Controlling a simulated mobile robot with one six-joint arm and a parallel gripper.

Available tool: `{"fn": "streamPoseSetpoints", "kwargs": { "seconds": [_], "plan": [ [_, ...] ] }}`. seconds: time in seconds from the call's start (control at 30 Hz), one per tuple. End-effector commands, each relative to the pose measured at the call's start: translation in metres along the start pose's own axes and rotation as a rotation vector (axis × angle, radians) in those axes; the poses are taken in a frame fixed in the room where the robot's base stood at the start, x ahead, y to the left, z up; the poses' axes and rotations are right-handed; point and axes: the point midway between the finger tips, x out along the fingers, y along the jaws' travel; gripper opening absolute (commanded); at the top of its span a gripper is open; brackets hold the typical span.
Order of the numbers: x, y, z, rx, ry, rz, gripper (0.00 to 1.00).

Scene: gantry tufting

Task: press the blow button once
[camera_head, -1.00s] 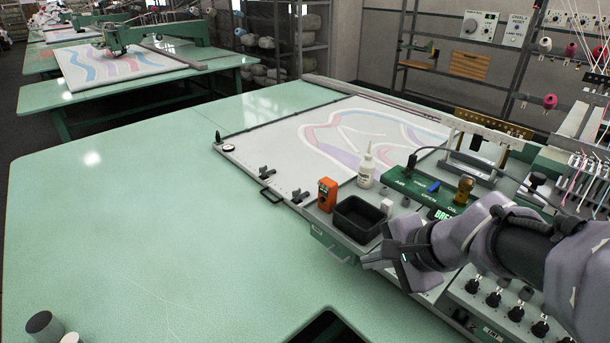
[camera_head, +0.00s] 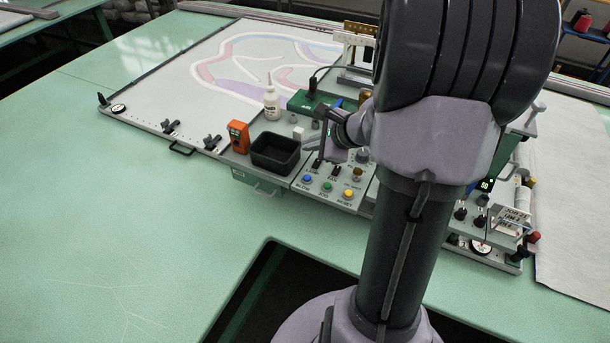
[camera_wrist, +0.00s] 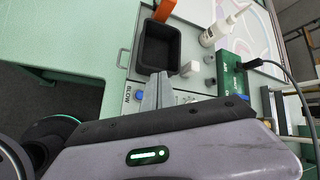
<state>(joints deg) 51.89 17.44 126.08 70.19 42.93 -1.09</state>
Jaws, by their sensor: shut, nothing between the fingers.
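The blue blow button (camera_head: 307,179) sits at the left of a button row on the grey control panel (camera_head: 318,195). In the wrist view the blue button (camera_wrist: 140,97) lies beside its BLOW label, just left of my fingers. My gripper (camera_wrist: 158,80) is shut and empty, with its fingers side by side over the panel. In the head view my arm partly hides the gripper, which is behind and right of the blue button. I cannot tell its height above the panel.
A green button (camera_head: 327,187) and a yellow button (camera_head: 348,194) are right of the blue one. Black switches stand behind them. A black bin (camera_head: 275,153), an orange device (camera_head: 238,137) and a white bottle (camera_head: 271,103) stand nearby. Green table is clear to the left.

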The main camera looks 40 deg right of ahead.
Motion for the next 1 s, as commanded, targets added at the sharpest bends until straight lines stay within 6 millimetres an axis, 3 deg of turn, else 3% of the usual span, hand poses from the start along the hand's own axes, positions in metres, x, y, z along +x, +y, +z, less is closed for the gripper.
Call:
{"fn": "streamPoseSetpoints", "kwargs": {
  "seconds": [0.6,1.0],
  "plan": [
    [0.058,0.042,-0.042,-0.001,0.0,0.001,0.0],
    [0.059,0.043,-0.043,-0.001,0.0,0.001,0.0]
  ]
}}
